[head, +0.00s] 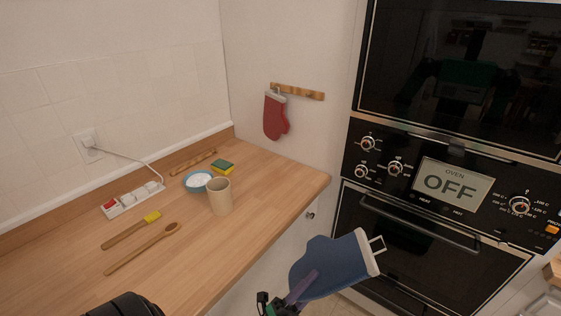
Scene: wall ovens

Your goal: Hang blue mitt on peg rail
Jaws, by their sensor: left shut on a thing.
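The blue mitt (327,266) is held in my left gripper (302,287), low in front of the counter's right end and the lower oven. Its pale cuff and square hanging loop point to the upper right. The gripper is shut on the mitt's near side. The wooden peg rail (303,93) is fixed to the wall left of the ovens. A red mitt (275,115) hangs from the rail's left end; the right part of the rail is bare, with a small peg showing. The blue mitt is well below and apart from the rail. My right gripper is not in view.
The wooden counter (252,240) holds a beige cup (220,197), a blue bowl (198,181), a sponge (222,166), a power strip (133,200), a brush (131,231) and a wooden spoon (142,249). The ovens (385,221) stand at the right, with a protruding handle.

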